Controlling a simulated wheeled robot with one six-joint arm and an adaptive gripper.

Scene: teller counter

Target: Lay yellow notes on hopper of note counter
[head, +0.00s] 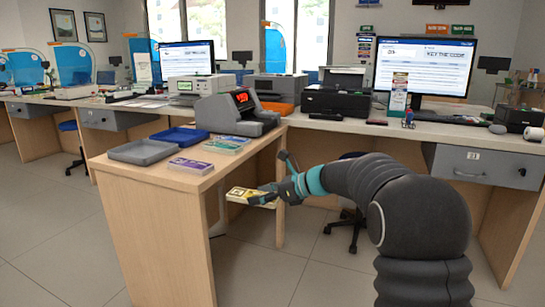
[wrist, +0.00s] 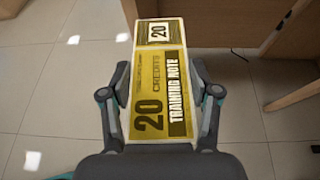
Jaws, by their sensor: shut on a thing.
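My gripper (head: 283,191) is shut on the yellow notes (head: 250,195), a flat bundle. The note counter (head: 237,113), grey with a red lit display, stands at the back of that counter, beyond and left of my gripper. Its hopper is hard to make out from here.
On the wooden counter (head: 135,182) lie a grey tray (head: 141,152), a blue tray (head: 180,136), a purple note bundle (head: 191,166) and greenish bundles (head: 224,144). A white machine (head: 190,90) and a black printer (head: 336,102) stand behind. Open floor lies right of the counter.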

